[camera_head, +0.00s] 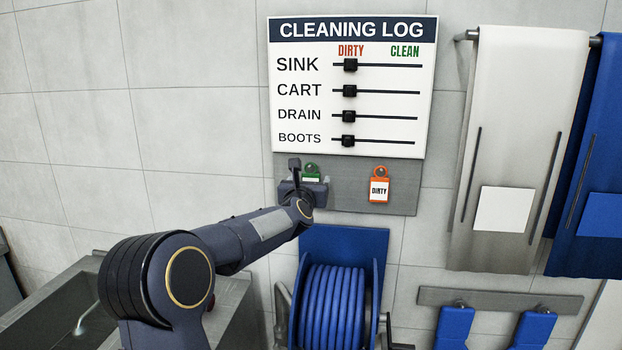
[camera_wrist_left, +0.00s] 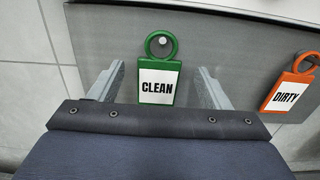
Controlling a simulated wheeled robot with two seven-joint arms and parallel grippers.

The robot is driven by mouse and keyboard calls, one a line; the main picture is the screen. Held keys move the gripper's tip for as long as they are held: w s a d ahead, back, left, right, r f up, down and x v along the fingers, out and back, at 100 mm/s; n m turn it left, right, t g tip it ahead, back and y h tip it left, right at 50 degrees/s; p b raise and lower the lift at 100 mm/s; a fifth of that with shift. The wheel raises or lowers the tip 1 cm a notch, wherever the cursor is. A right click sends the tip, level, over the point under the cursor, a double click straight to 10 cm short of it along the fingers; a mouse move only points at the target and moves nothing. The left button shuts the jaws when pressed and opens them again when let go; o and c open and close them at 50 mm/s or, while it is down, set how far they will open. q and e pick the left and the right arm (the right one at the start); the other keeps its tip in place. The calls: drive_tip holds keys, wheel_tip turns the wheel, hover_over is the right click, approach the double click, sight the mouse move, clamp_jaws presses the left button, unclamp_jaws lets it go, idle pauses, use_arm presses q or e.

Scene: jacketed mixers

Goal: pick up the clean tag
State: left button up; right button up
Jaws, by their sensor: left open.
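The clean tag (camera_wrist_left: 157,85) has a green frame and ring and a white face reading CLEAN. It hangs by its ring on a peg on a grey board. In the head view only its green top (camera_head: 311,172) shows; my left gripper hides the rest. My left gripper (camera_head: 308,178) is open in front of the board. In the left wrist view its two fingers (camera_wrist_left: 160,85) stand on either side of the tag, with gaps visible between them and the tag. My right gripper is not in view.
An orange dirty tag (camera_head: 379,186) hangs to the right on the same grey board (camera_head: 345,192). The cleaning log (camera_head: 350,88) with sliders is above. A blue hose reel (camera_head: 340,300) is below. Aprons (camera_head: 515,140) hang at the right. A metal sink (camera_head: 235,305) stands at lower left.

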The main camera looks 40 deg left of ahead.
use_arm(q)
drive_tip(key=shift+x, duration=0.75)
drive_tip(key=c, duration=1.1)
drive_tip(key=shift+o, duration=0.2)
drive_tip(key=shift+r, duration=0.25)
drive_tip(key=shift+s, duration=0.1)
